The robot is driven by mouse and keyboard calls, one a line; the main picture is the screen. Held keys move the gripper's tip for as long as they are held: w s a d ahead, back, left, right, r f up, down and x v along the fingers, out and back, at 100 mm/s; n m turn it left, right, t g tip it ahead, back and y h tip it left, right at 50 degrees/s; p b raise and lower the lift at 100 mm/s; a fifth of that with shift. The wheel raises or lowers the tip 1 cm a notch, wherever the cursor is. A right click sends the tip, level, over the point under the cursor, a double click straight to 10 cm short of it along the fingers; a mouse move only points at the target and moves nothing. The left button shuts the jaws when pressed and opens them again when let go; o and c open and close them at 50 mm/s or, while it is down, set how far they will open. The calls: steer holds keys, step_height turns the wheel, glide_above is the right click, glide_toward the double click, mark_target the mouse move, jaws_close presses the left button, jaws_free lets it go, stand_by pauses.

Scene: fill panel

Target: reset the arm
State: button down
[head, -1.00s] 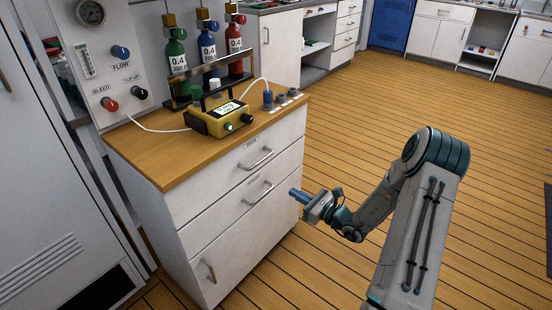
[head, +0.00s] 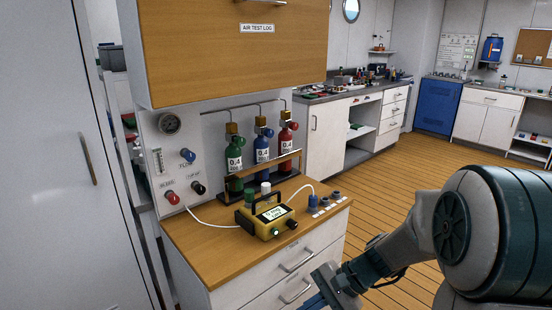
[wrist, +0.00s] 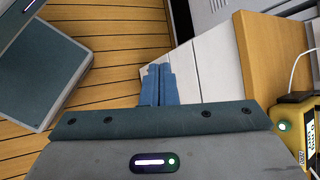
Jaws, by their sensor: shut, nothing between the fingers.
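My gripper (head: 318,299) is at the bottom of the head view, in front of the drawer cabinet (head: 330,237), partly cut off by the frame edge. In the wrist view its blue fingers (wrist: 159,84) are together with nothing between them. The white drawer fronts lie beyond the fingers there. My arm fills the lower right of the head view.
A yellow analyser (head: 265,218) sits on the wooden countertop (head: 205,250), in front of green, blue and red cylinders (head: 262,150). A gauge panel (head: 165,160) stands at left, under a wooden cupboard (head: 220,50). Open plank floor (head: 395,190) lies to the right.

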steer(key=s+d+r+n+t+h+p, duration=0.1)
steer(key=s+d+r+n+h+p, duration=0.3)
steer(key=r, duration=0.4)
steer(key=s+d+r+n+t+h+p, duration=0.2)
steer(key=s+d+r+n+h+p, duration=0.2)
steer(key=r, duration=0.5)
steer(key=shift+s+r+n+h+p, duration=0.3)
steer(key=shift+s+n+h+p, duration=0.25)
steer(key=shift+s, duration=0.6)
